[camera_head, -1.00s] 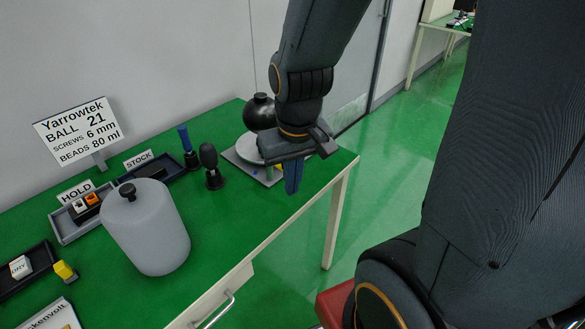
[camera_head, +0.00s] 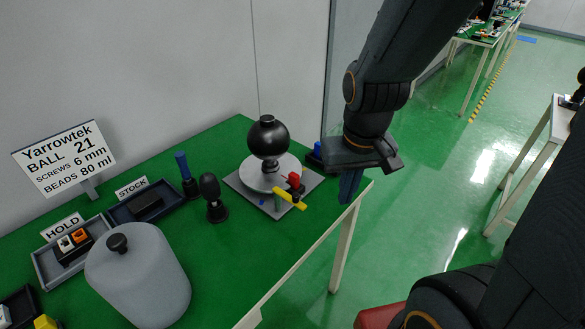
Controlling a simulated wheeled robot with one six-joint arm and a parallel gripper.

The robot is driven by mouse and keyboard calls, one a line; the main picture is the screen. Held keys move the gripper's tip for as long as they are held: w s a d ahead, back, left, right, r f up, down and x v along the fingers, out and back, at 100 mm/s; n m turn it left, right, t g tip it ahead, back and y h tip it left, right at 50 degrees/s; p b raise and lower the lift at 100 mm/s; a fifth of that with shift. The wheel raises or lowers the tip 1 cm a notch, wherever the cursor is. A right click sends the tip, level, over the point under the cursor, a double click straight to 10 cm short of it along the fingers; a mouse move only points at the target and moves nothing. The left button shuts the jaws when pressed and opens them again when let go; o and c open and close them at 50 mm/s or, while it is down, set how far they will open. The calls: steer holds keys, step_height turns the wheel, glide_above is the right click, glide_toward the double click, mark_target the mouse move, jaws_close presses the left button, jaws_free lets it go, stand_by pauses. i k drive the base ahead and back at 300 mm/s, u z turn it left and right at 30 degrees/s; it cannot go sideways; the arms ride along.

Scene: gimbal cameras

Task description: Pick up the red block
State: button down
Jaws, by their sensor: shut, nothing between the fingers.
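A small red block (camera_head: 294,181) shows at the front right of the round white plate, next to a yellow bar (camera_head: 289,198). The white plate (camera_head: 256,178) sits on a grey square base (camera_head: 242,189) and bears a black ball (camera_head: 268,137). My gripper (camera_head: 348,188) points down near the table's right edge, to the right of the red block and apart from it. Its fingers are shut and empty.
A blue item (camera_head: 316,150) stands behind, close to my gripper. A blue-handled tool (camera_head: 186,174), a black knobbed tool (camera_head: 211,195) and a large grey canister (camera_head: 140,278) stand left on the green table.

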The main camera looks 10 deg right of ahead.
mark_target(294, 178)
steer(key=i, duration=0.25)
steer(key=u, duration=0.4)
steer(key=k, duration=0.45)
steer(key=z, duration=1)
steer(key=i, duration=0.7)
steer(key=u, duration=1.3)
